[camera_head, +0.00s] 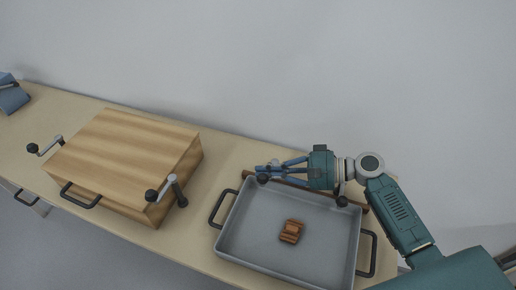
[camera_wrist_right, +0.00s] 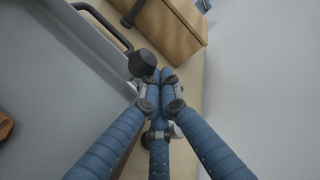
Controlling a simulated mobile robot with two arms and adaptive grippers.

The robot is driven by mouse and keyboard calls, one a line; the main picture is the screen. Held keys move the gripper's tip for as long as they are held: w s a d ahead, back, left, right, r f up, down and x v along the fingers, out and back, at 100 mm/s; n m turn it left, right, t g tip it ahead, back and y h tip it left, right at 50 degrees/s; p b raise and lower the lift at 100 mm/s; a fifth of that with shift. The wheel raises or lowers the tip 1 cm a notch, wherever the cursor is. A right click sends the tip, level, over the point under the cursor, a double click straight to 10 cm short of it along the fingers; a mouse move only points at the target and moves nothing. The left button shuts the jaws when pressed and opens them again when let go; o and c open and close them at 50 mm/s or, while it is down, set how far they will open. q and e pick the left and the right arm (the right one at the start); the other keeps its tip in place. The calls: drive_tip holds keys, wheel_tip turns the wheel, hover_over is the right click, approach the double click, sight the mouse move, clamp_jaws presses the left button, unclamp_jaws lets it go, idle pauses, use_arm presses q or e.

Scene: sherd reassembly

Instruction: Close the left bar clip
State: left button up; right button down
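A brown bar (camera_head: 297,182) runs along the back edge of the grey tray, partly hidden by my right gripper. A black knob, seemingly of the left bar clip (camera_head: 262,179), is at its left end; a black knob also shows in the right wrist view (camera_wrist_right: 142,63). A second knob, seemingly of the right clip (camera_head: 342,201), is under my wrist. My right gripper (camera_head: 262,168) lies above the bar, its blue fingers drawn together beside the left knob. In the wrist view its fingertips (camera_wrist_right: 160,82) meet with nothing visible between them. I cannot tell if they touch the knob. My left gripper is out of view.
The grey tray (camera_head: 240,243) has black handles and holds a small brown sherd piece (camera_head: 291,231). A wooden box (camera_head: 125,155) with knobbed levers stands to the left. A blue object (camera_head: 12,97) is at the far left. The pale table (camera_head: 215,165) is bare between box and tray.

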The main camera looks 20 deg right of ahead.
drive_tip(key=v, duration=1.2)
